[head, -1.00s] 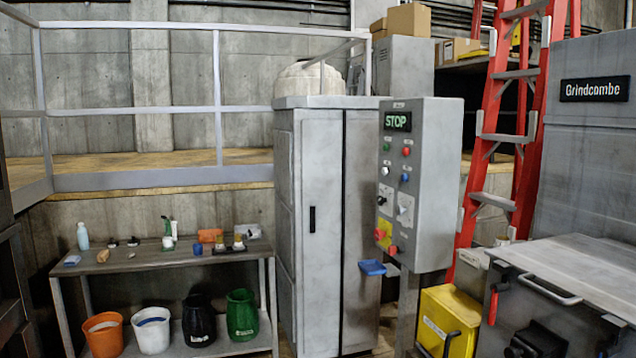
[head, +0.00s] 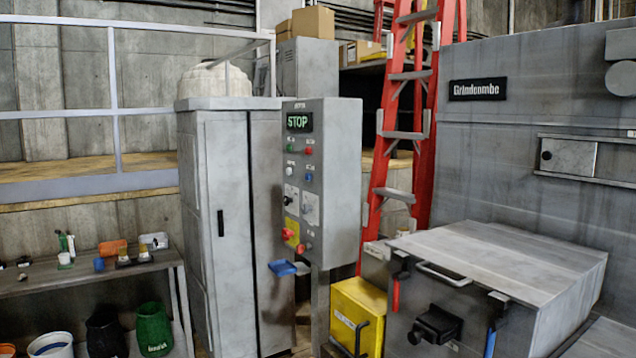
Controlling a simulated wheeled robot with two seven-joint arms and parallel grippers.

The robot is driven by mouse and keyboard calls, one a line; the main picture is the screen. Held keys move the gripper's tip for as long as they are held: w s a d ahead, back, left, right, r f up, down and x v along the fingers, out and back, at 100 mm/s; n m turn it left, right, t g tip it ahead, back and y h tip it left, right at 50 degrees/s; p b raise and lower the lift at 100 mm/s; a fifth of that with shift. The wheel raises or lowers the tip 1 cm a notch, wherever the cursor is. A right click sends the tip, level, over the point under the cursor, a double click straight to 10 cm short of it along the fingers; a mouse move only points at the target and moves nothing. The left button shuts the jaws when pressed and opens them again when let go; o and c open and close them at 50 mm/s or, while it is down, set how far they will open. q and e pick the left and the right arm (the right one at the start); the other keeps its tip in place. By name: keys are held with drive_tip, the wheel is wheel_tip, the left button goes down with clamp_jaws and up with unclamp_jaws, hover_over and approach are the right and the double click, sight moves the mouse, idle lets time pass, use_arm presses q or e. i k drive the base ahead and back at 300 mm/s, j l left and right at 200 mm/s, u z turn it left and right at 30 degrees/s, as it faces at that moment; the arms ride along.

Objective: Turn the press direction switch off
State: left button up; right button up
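A grey control panel (head: 338,170) stands on a post near the middle of the head view. Its lit display (head: 299,121) reads STOP. Below it are small green, red, white and blue buttons. Lower down are two rotary switches on pale plates, a black-knobbed one (head: 289,200) on the left and a pale-knobbed one (head: 308,208) on the right. Their labels are too small to read, so I cannot tell which is the press direction switch. A red emergency knob (head: 288,233) on yellow sits beneath. Neither of my grippers is in view.
A grey cabinet (head: 222,220) stands left of the panel. A blue tray (head: 283,268) juts out below the panel. A yellow box (head: 356,318) and the grey compactor (head: 500,270) stand to the right, with a red ladder (head: 405,130) behind. A workbench (head: 120,268) is at left.

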sight(286, 200)
drive_tip(key=i+j+z, duration=0.15)
drive_tip(key=i+j, duration=0.4)
drive_tip(key=i+j+z, duration=0.15)
drive_tip(key=i+j, duration=0.45)
drive_tip(key=i+j+z, duration=0.15)
drive_tip(key=i+j, duration=0.4)
drive_tip(key=j, duration=0.15)
